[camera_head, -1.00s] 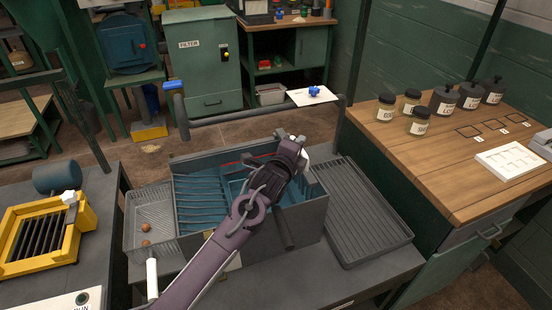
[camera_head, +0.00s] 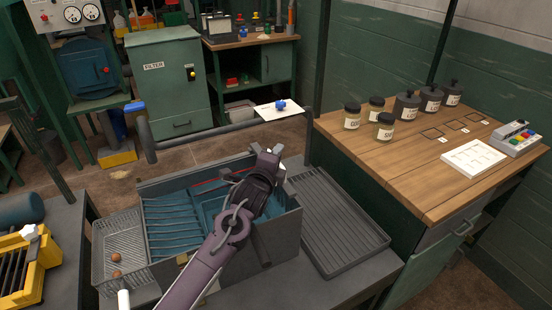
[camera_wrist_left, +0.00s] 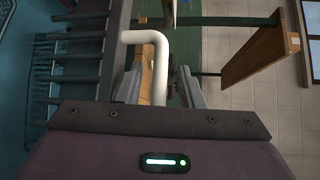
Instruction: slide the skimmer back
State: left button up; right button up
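A grey tank (camera_head: 282,235) with a blue ribbed inside and a red line along its back wall stands on the bench. My left gripper (camera_head: 268,153) is over the tank's back right part, at the end of my purple arm. In the left wrist view a white bent rod (camera_wrist_left: 160,65) rises between the two fingers of this gripper (camera_wrist_left: 160,88). The fingers stand apart, with a gap visible beside the rod. I cannot tell whether the rod is the skimmer's handle; what it joins is hidden. My right gripper is not in view.
A mesh basket (camera_head: 118,240) with two brown balls adjoins the tank's left side. A white handle (camera_head: 123,299) is in front. A ribbed grey tray (camera_head: 335,225) lies to the right. A grey rail (camera_head: 225,128) runs behind the tank. Jars (camera_head: 352,116) stand on the wooden counter.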

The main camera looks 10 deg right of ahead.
pick_arm(q)
jog(key=shift+a, duration=0.1)
jog(key=v, duration=0.7)
jog(key=shift+s+b, duration=0.3)
jog(key=shift+s, duration=0.05)
jog(key=shift+a, duration=0.1)
